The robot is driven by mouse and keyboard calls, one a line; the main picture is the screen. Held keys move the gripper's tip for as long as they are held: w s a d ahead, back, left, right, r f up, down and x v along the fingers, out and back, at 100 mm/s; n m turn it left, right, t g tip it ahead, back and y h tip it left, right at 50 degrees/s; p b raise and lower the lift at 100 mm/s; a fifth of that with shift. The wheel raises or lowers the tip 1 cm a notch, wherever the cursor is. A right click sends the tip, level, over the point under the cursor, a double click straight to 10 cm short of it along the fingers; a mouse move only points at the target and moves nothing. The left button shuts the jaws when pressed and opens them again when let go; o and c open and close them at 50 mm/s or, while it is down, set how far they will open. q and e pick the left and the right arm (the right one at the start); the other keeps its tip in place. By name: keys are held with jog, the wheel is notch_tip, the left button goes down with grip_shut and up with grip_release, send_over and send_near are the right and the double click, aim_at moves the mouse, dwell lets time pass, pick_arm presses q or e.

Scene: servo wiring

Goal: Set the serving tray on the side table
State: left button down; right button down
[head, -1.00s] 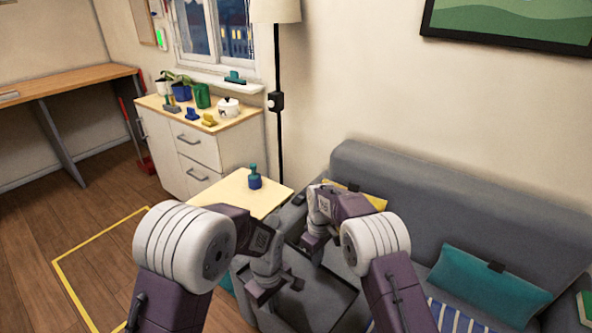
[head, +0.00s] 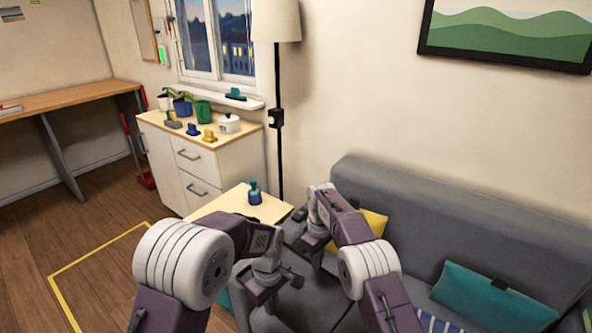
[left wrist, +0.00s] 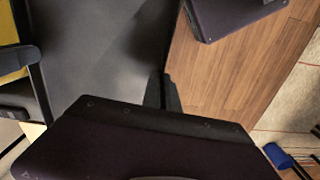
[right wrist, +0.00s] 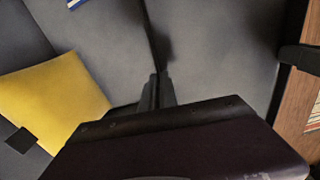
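The side table (head: 222,206) has a pale yellow top and stands beyond my arms, between the cabinet and the sofa. A blue-teal bottle-like object (head: 254,195) stands on it. I cannot make out the serving tray in any current view. My left gripper (head: 284,282) is over the near end of the sofa; its fingers (left wrist: 160,92) look closed together with nothing visible between them. My right gripper (head: 308,246) is farther back over the sofa, near the yellow cushion; its fingers (right wrist: 157,90) also look closed and empty.
The grey sofa (head: 420,220) fills the right side, with a yellow cushion (head: 374,222) and a teal cushion (head: 490,296). A cabinet (head: 196,160) with plants and small objects stands behind the table. A floor lamp (head: 278,120) rises behind it. Wooden floor lies open at left.

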aim_at(317, 277)
pick_arm(q)
jog(key=shift+s, duration=0.1)
pick_arm(e)
jog(key=shift+s, duration=0.1)
